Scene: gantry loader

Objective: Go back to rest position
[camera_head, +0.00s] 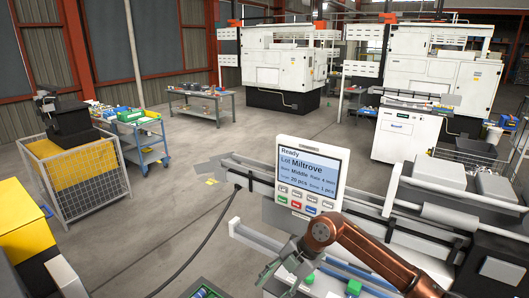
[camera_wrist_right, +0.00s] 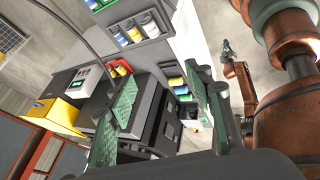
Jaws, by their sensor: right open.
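My right gripper (camera_head: 284,268) hangs at the bottom centre of the head view, on a copper arm that comes in from the right. It is below the display panel (camera_head: 312,178) and in front of the machine bed. In the right wrist view its two green-padded fingers stand wide apart, with nothing between them (camera_wrist_right: 168,90). A second, small copper arm shows at the right of the wrist view, with a dark gripper (camera_wrist_right: 228,50) at its end. It looks like my left one; it is too small to tell its jaws. No left arm shows in the head view.
Green pieces (camera_head: 354,287) lie on the machine by my right arm. A dark cable (camera_head: 205,245) runs over the floor. A wire-mesh crate (camera_head: 85,180), a blue cart (camera_head: 140,135) and a bench (camera_head: 202,98) stand left. The floor between is clear. White machines (camera_head: 278,68) stand behind.

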